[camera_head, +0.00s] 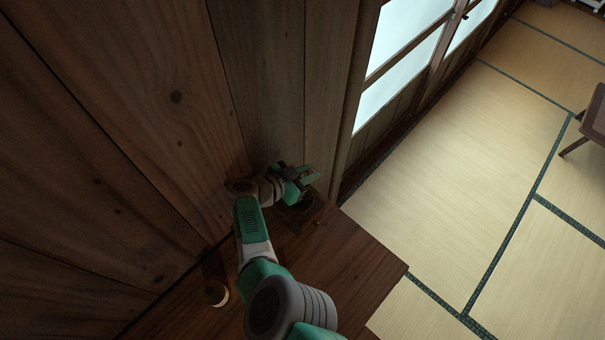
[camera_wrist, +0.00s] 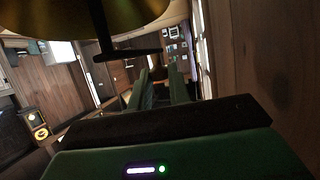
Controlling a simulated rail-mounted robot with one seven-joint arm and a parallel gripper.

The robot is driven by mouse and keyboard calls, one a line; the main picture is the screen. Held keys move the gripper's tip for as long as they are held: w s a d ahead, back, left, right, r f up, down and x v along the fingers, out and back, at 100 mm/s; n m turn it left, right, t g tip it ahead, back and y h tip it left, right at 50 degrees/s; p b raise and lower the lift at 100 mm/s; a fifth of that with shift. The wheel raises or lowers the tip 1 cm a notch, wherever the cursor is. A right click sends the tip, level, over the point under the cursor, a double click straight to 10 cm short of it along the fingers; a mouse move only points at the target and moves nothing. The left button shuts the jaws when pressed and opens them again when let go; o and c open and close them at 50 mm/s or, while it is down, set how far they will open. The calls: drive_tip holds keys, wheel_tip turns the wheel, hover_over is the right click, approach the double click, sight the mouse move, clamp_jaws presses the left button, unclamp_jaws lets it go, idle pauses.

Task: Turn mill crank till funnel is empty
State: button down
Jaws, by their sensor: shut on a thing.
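The mill (camera_head: 301,210) is a dark body near the back corner of the wooden counter, partly hidden by my arm. In the wrist view, a rounded brass-coloured part of it (camera_wrist: 85,14) fills the top left. The dark crank (camera_wrist: 128,56) comes down from there and bends to the right, ending by my fingertips. My gripper (camera_wrist: 158,72) has its two green fingers closed about the crank's end; the exact contact is hard to see. In the head view my gripper (camera_head: 303,178) is just above the mill. The funnel's contents are not visible.
The wooden counter (camera_head: 360,262) has bare room to the right of my arm. A small round container (camera_head: 216,294) stands at its left. A plank wall (camera_head: 130,110) rises close behind. Tatami floor (camera_head: 450,170) lies beyond the counter, with a low table (camera_head: 595,115) at far right.

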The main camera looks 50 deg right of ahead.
drive_tip(key=c, duration=1.3)
unclamp_jaws()
drive_tip(key=shift+s+d, duration=0.1)
drive_tip(key=shift+s, duration=0.05)
drive_tip(key=shift+a+r, duration=0.25)
drive_tip(key=shift+a, duration=0.1)
drive_tip(key=p+v, duration=0.2)
drive_tip(key=v, duration=0.5)
drive_tip(key=shift+p, duration=0.4)
drive_tip(key=shift+a+f, duration=0.1)
